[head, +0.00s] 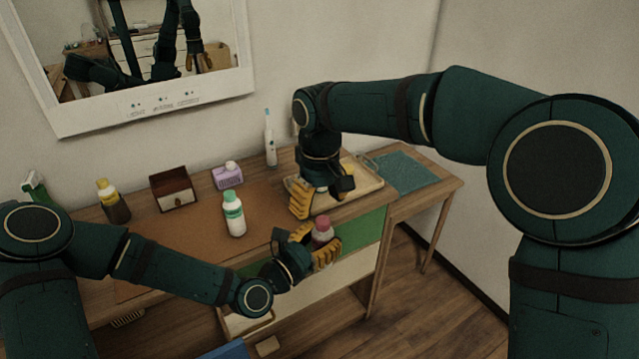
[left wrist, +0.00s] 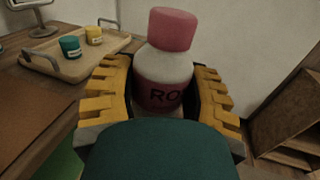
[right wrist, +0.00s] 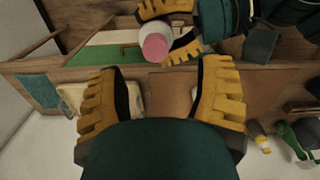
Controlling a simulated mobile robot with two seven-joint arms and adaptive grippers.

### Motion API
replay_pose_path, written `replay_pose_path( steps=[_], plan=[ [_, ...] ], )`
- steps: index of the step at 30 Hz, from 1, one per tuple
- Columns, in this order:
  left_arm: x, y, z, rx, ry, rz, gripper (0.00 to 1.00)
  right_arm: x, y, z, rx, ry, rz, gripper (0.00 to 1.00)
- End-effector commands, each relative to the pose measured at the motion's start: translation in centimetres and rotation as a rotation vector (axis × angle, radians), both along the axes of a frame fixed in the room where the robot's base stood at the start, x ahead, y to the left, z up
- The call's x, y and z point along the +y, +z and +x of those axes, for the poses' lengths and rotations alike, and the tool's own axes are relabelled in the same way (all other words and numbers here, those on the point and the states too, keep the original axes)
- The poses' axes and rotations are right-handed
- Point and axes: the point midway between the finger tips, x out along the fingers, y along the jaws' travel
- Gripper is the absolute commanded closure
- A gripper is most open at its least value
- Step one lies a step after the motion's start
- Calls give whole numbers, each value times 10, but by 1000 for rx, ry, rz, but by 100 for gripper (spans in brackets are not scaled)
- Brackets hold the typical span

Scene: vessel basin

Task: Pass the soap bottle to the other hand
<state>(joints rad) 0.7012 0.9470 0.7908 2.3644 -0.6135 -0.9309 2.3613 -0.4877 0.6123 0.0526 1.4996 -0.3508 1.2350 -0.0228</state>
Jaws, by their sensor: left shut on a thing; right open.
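The soap bottle, white with a pink cap and a dark pink label (left wrist: 158,90), is upright between the yellow fingers of my left gripper (head: 314,246). Its pink cap (head: 322,221) shows above the fingers in the head view, in front of the desk. My left gripper is shut on its body. My right gripper (head: 321,196) is open and empty, pointing down above the desk near the tray, a little above and behind the bottle. In the right wrist view the bottle's cap (right wrist: 155,46) lies beyond my open fingers, apart from them.
A tray (head: 370,182), an electric toothbrush (head: 270,140) and a teal mat (head: 400,172) are toward the right.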

Motion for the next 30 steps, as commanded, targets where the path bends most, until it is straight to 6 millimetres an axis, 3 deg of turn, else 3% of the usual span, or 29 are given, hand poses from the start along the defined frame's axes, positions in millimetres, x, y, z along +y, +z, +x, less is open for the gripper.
replay_pose_path(
  steps=[6, 12, 24, 26, 30],
  plan=[
    [0, 0, 0, -1, 0, -1, 95, -1, -38, 0, 3, 0, -1, 34],
    [0, 0, 0, -1, 0, -1, 95, 0, -58, 0, 1, -1, 0, 34],
    [0, 0, 0, -1, 0, -1, 95, 0, -63, 0, 1, -1, 1, 34],
    [0, 0, 0, -1, 0, 0, 95, 0, -63, 0, 1, -1, 1, 49],
    [0, 0, 0, -1, 0, 0, 95, 0, -63, 0, 1, 0, 1, 98]
  ],
)
